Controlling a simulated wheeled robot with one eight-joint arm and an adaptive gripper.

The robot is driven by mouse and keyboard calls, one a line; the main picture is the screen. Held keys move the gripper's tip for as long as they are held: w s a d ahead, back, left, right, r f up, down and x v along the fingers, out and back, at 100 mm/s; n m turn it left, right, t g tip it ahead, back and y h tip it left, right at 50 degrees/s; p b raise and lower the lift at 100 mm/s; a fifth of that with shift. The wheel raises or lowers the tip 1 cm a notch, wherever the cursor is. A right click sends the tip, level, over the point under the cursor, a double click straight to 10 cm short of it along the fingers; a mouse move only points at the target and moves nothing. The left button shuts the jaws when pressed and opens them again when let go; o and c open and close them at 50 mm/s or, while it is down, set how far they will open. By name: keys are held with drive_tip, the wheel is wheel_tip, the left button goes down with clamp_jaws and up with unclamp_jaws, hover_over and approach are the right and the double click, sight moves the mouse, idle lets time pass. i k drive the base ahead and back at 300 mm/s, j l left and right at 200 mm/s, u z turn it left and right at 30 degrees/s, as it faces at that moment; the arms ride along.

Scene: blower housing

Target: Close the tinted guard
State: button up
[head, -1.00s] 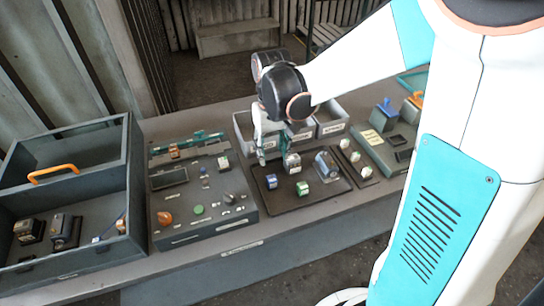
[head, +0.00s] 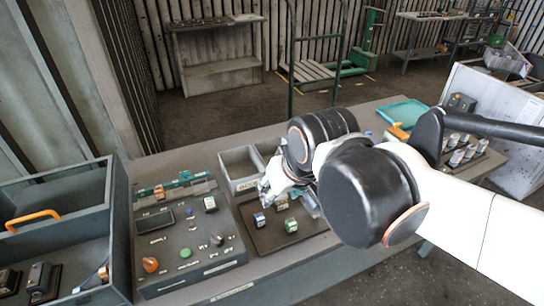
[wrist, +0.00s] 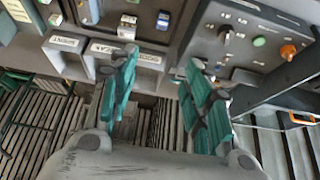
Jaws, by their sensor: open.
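A grey open-topped housing stands at the left in the head view. An orange handle (head: 33,222) runs across it, on what looks like the dark tinted guard (head: 60,200) covering the rear part; its exact edges are hard to tell. The front part is open, with dark components inside. My gripper (head: 290,196) is over the bench, near the black mat, well to the right of the housing and partly hidden by my arm. In the wrist view, my gripper (wrist: 162,60) has its teal fingers apart with nothing between them. The orange handle shows at the right edge (wrist: 302,118).
A control panel (head: 208,255) with an orange knob and green button lies between the housing and the black mat (head: 262,240). Small blocks sit on the mat. Grey bins (head: 238,172) stand behind it. A teal tray (head: 405,112) is at the bench's far right.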

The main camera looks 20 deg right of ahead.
sight(12, 232)
drive_tip(key=u, duration=1.3)
drive_tip(key=i+j+u, duration=0.1)
drive_tip(key=i+u, duration=0.25)
drive_tip(key=i+l+u, duration=0.1)
drive_tip(key=i+u, duration=0.25)
drive_tip(key=i, duration=0.2)
